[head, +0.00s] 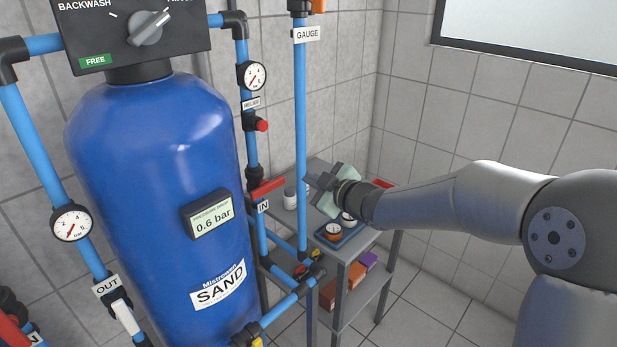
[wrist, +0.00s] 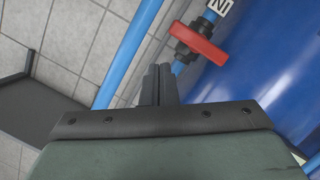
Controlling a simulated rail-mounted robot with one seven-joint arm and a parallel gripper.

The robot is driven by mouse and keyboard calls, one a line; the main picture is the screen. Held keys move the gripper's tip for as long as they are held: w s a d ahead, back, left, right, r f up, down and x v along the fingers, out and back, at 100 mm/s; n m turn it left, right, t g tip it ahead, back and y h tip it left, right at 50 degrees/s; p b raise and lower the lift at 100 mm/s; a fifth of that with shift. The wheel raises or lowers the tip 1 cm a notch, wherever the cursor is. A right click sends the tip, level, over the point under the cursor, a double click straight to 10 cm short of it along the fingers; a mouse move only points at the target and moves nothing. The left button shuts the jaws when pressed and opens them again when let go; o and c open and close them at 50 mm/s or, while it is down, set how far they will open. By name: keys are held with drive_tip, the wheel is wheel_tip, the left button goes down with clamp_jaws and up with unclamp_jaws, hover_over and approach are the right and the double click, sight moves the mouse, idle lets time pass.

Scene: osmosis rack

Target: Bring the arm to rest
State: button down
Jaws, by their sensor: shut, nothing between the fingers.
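My gripper (head: 316,184) is at the end of my arm, which reaches in from the right in the head view. It is in front of the wall, just right of the blue GAUGE pipe (head: 300,130) and above a grey shelf stand. In the wrist view my gripper (wrist: 160,72) has its two dark fingers together with nothing between them. They point toward a blue pipe and a red valve handle (wrist: 197,43) marked IN. I cannot tell the exact gap between the fingertips and the pipes.
A large blue SAND tank (head: 155,200) stands at left, with blue pipes, gauges and the red IN handle (head: 267,190) beside it. The grey stand (head: 343,262) holds a blue tray (head: 341,243) with gauges, and boxes below. Open floor (head: 430,305) lies to its right.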

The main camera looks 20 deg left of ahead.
drive_tip(key=s+d+f+m+h, duration=0.2)
drive_tip(key=s+d+m+h, duration=0.15)
drive_tip(key=d, duration=0.55)
drive_tip(key=s+d+f+m+g+h, duration=0.1)
drive_tip(key=s+d+f+m+h, duration=0.25)
drive_tip(key=d, duration=0.55)
drive_tip(key=s+d+m+h, duration=0.3)
drive_tip(key=d+m+h, duration=0.25)
drive_tip(key=d, duration=0.35)
drive_tip(key=s+d+f+m+g, duration=0.2)
drive_tip(key=s+d+m+g, duration=0.1)
drive_tip(key=s, duration=0.8)
drive_tip(key=s+d+f+m+g, duration=0.2)
drive_tip(key=s+d+m+g, duration=0.1)
drive_tip(key=s, duration=0.8)
drive_tip(key=shift+s+d+g, duration=0.35)
drive_tip(key=shift+g, duration=0.25)
drive_tip(key=c, duration=2.1)
unclamp_jaws()
drive_tip(key=shift+f+h, duration=0.1)
drive_tip(key=shift+h, duration=0.15)
drive_tip(key=shift+c, duration=0.2)
